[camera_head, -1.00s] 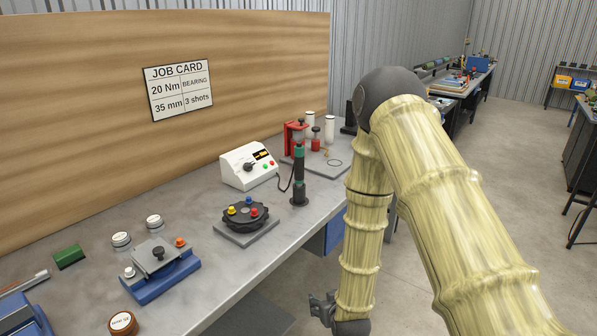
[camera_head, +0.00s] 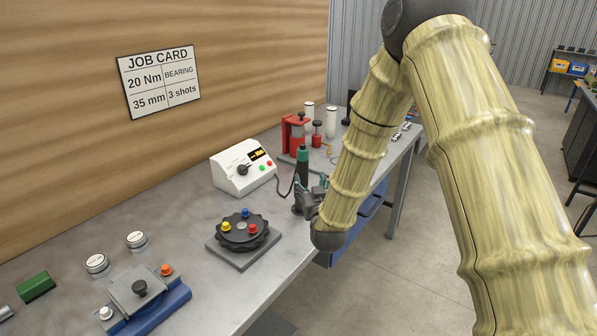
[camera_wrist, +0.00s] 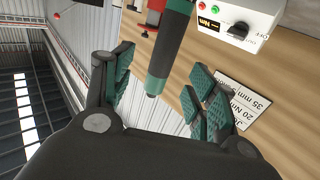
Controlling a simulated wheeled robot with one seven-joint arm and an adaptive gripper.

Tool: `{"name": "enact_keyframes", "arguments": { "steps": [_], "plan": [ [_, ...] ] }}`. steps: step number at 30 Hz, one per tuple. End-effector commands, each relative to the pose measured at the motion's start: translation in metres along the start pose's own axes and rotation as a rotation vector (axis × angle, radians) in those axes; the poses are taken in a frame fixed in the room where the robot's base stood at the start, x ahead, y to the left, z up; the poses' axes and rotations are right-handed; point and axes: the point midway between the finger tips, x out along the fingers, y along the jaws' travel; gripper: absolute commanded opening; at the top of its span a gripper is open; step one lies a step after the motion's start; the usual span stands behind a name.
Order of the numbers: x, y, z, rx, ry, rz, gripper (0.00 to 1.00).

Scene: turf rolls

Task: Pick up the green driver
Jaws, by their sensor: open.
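The green driver (camera_head: 303,160) stands upright on the bench in the head view, with a green upper part and a dark body. Its lower part is partly hidden by my gripper (camera_head: 312,196), which is beside it at the bench's front edge. In the wrist view the driver (camera_wrist: 168,50) shows as a dark cylinder with green bands, between the open fingers of my gripper (camera_wrist: 158,95). Both fingers appear apart from it. Whether the driver lies fully within the jaws cannot be told.
A white controller box (camera_head: 243,167) stands left of the driver, with a cable towards it. A black dial fixture (camera_head: 242,232) is in front. A red press (camera_head: 293,135) and white cylinders (camera_head: 331,122) stand behind. The wooden board (camera_head: 80,120) backs the bench.

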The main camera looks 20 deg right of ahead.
Motion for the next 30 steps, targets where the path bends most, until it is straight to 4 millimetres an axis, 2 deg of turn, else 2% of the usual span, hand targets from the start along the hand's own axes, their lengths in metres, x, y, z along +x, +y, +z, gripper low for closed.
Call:
{"name": "enact_keyframes", "arguments": {
  "steps": [4,9,17,25,30],
  "plan": [
    [0.018,0.003,-0.004,0.000,0.002,0.004,0.58],
    [0.043,0.005,-0.001,0.000,-0.001,0.006,0.58],
    [0.058,0.002,0.000,-0.001,-0.004,0.004,0.58],
    [0.086,-0.007,-0.007,0.000,-0.003,0.002,0.58],
    [0.103,-0.006,-0.004,0.000,-0.005,0.002,0.58]
  ]
}}
